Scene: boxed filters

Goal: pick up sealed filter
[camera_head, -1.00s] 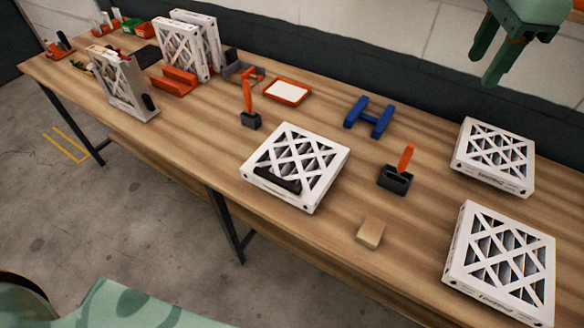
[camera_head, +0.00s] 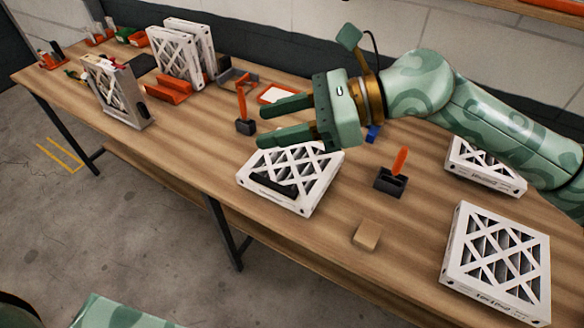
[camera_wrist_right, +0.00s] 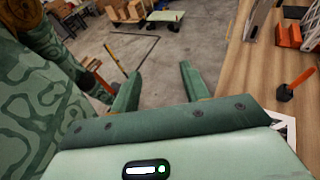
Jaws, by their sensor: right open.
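Several white boxed filters with lattice faces are on the workbench. One (camera_head: 310,193) lies flat in the middle with a black bar on its face. Two more lie flat at the right, one near (camera_head: 497,262) and one farther back (camera_head: 484,168), partly behind my right arm. Print on the near right box is too small to read, so I cannot tell which is sealed. My right gripper (camera_head: 262,124) is open and empty above the far side of the middle filter, fingers pointing left. In the wrist view its fingers (camera_wrist_right: 160,70) are spread with nothing between. My left gripper is not in view.
Upright filters (camera_head: 172,58) and another upright one (camera_head: 112,92) stand at the left. Orange-handled black holders (camera_head: 391,181) (camera_head: 245,127) stand near the middle filter. A tan block (camera_head: 367,235) lies in front. A blue piece (camera_head: 373,133) is mostly behind my gripper.

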